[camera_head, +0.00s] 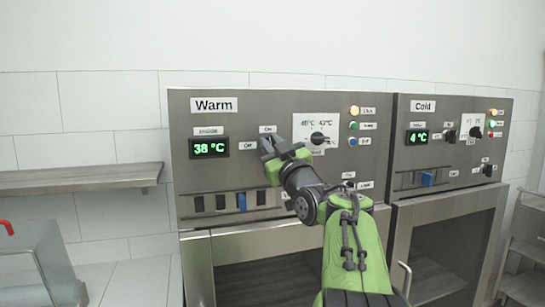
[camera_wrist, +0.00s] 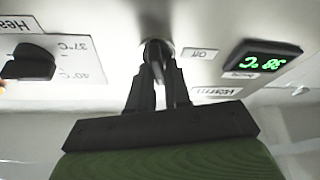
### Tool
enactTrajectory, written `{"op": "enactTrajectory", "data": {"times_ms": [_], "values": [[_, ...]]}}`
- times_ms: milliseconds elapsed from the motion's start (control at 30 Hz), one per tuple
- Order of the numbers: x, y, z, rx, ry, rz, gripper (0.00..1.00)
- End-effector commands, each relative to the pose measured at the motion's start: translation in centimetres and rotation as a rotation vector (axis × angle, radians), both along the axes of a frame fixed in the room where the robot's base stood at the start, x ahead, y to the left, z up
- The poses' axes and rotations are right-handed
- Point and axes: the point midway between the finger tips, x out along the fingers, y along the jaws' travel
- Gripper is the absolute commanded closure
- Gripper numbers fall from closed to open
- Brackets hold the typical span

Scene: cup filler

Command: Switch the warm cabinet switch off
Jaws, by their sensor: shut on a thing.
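The warm cabinet (camera_head: 275,105) stands in the middle of the head view, with a "Warm" label and a green 38 °C display (camera_head: 209,148). My gripper (camera_head: 270,145) is at its front panel, between the "On" label (camera_head: 267,129) and the "Off" label (camera_head: 247,146). In the wrist view, which is upside down, my gripper (camera_wrist: 157,66) is shut on a dark switch knob (camera_wrist: 157,47) on the panel. The "Off" label (camera_wrist: 203,54) and the display (camera_wrist: 266,56) also show there. The knob is mostly hidden by the fingers, and I cannot tell which way it points.
A temperature dial (camera_head: 317,138) and coloured lamps (camera_head: 353,126) lie right of my gripper; several sliders (camera_head: 219,202) lie below. The cold cabinet (camera_head: 450,100) adjoins on the right. A shelf (camera_head: 80,178) is at the left.

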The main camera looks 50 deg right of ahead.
Motion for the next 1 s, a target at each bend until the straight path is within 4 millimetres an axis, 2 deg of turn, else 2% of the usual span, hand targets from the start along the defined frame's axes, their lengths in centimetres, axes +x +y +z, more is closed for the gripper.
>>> {"op": "enactTrajectory", "data": {"times_ms": [1000], "values": [[0.23, 0.26, -0.26, -0.835, 0.466, 0.003, 1.0]]}}
